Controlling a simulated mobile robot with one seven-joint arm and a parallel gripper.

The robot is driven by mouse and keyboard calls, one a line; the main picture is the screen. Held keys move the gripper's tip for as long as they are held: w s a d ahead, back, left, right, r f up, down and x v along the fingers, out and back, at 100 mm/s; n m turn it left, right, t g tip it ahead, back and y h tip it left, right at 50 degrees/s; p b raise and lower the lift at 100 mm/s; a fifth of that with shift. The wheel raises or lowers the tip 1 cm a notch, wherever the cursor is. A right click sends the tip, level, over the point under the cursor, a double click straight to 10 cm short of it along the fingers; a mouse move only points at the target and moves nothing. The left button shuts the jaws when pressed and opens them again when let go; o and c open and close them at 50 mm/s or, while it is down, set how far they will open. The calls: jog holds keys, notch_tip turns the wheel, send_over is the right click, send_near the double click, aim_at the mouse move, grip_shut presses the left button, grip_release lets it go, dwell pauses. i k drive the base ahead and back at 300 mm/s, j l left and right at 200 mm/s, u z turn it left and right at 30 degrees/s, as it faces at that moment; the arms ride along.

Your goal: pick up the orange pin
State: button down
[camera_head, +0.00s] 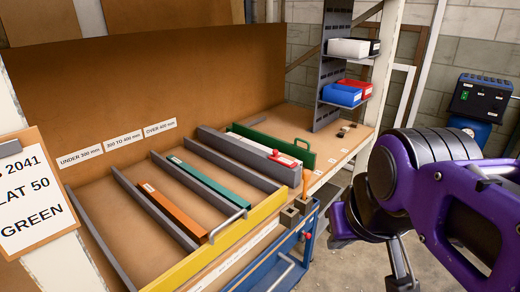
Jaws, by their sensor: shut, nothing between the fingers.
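A small upright orange pin (305,181) shows at the front right corner of the bench, just behind the small grey-brown blocks at the bench edge. Its lower end is partly hard to make out against the blocks. My purple and black arm (455,200) fills the right side of the picture, to the right of the pin and apart from it. I cannot make out my gripper's fingers in this view.
A yellow-fronted rack (218,247) with grey dividers holds an orange bar (172,212) and a green bar (209,181). A blue trolley (283,262) stands below the pin. Shelves with blue bins (341,95) rise behind. A clipboard (35,195) hangs at left.

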aim_at(307, 174)
jog(key=u, duration=0.95)
jog(key=i+l+u, duration=0.1)
jog(key=l+u, duration=0.4)
jog(key=i+l, duration=0.1)
jog(key=l, duration=0.8)
jog(key=l+z, duration=0.1)
jog(key=l, duration=1.1)
jog(key=i+j, duration=0.1)
jog(key=j, duration=0.2)
jog(key=j+u, duration=0.1)
jog(key=j, duration=0.25)
jog(key=i, duration=0.05)
